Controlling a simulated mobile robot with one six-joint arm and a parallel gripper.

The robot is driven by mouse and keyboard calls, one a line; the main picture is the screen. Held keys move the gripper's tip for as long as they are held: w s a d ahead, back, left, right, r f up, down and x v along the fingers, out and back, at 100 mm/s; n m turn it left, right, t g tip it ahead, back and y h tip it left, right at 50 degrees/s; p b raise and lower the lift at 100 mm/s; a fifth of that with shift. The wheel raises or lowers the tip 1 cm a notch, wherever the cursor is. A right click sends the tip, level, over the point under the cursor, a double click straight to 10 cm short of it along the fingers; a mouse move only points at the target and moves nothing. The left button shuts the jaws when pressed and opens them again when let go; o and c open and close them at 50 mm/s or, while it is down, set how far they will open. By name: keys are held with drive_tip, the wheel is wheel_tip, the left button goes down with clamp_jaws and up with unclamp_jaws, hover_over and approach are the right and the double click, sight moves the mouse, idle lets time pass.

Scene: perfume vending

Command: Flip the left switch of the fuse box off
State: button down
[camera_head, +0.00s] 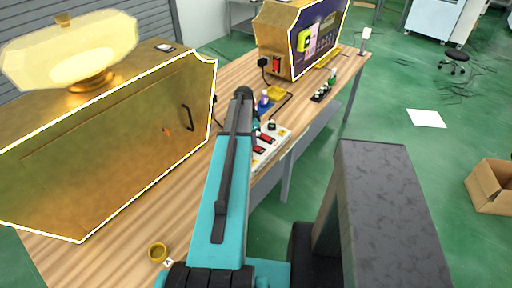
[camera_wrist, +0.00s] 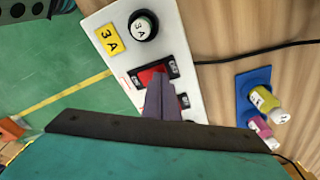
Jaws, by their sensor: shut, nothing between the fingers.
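The fuse box is a white panel (camera_head: 285,142) on the table just right of my arm; it also shows in the wrist view (camera_wrist: 187,45). It has a round black-rimmed knob (camera_wrist: 143,25), a yellow "3A" label (camera_wrist: 110,40) and two red rocker switches. One red switch (camera_wrist: 149,74) is partly covered by my fingers. The other (camera_wrist: 184,101) is mostly hidden behind them. My gripper (camera_wrist: 158,80) is shut and empty, its fingertips at the first switch. I cannot tell whether they touch it. In the head view my arm hides the gripper.
A blue holder (camera_wrist: 254,78) with small bottles stands beside the fuse box, and a black cable (camera_wrist: 250,53) runs past. A large golden machine (camera_head: 110,150) fills the table's left, another (camera_head: 280,30) stands at the far end.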

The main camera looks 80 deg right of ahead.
drive_tip(key=shift+f, duration=0.15)
wheel_tip(320, 180, up, 7)
drive_tip(key=p, duration=0.3)
idle(1.1)
idle(0.6)
